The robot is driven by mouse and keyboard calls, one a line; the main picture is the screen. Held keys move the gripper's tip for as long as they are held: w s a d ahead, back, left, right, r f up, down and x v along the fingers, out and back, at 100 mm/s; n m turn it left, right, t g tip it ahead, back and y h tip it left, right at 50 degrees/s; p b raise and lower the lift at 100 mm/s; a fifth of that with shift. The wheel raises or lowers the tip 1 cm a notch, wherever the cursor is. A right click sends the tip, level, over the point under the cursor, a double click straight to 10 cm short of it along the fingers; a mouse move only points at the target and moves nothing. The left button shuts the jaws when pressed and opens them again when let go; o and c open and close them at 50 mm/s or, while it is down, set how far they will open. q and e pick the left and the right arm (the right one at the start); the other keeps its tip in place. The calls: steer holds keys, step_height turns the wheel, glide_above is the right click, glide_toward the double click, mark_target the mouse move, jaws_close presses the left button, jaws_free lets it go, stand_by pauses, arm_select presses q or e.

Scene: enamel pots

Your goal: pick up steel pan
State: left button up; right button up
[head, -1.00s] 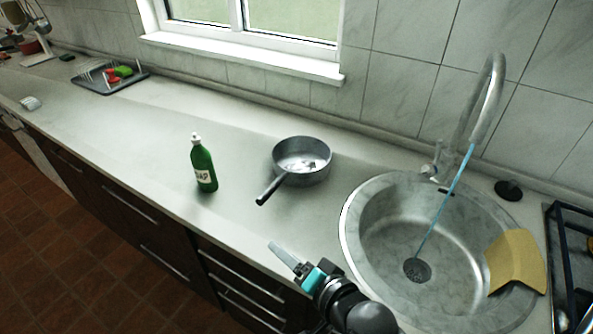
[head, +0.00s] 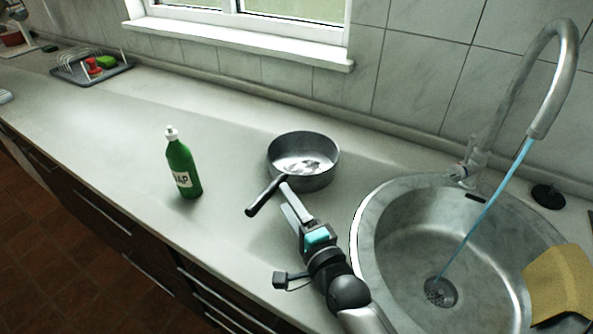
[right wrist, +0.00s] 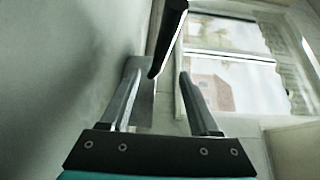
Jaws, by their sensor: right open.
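The steel pan (head: 318,178) stands upright on the counter, left of the sink, in the head view. Its dark handle (head: 264,197) points to the lower left. My right gripper (head: 291,203) is open, with its fingers just right of the handle and in front of the pan. In the right wrist view the dark handle (right wrist: 168,38) shows beyond and between the open fingertips (right wrist: 158,78); I cannot tell whether they touch it. The pan's bowl is not clearly seen there. My left gripper is not in view.
A green soap bottle (head: 181,168) stands left of the pan. The sink (head: 365,222) with running water from the tap (head: 553,85) is to the right, with a yellow cloth (head: 560,285) on its edge. A dish rack (head: 90,70) sits far left. The counter between is clear.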

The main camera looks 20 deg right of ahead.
mark_target(289, 174)
steer(key=w, duration=0.3)
steer(key=shift+w+a, duration=0.15)
steer(key=shift+w, duration=0.25)
steer(key=shift+w+b, duration=0.3)
steer(key=shift+w, duration=0.15)
steer(key=w+b, duration=0.1)
steer(key=w, duration=0.3)
steer(key=shift+w+a+f, duration=0.15)
steer(key=shift+w, duration=0.45)
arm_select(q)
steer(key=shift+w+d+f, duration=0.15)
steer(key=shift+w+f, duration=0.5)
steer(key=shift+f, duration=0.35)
arm_select(e)
steer(key=shift+c, duration=0.2)
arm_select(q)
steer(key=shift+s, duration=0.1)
arm_select(e)
jaws_close()
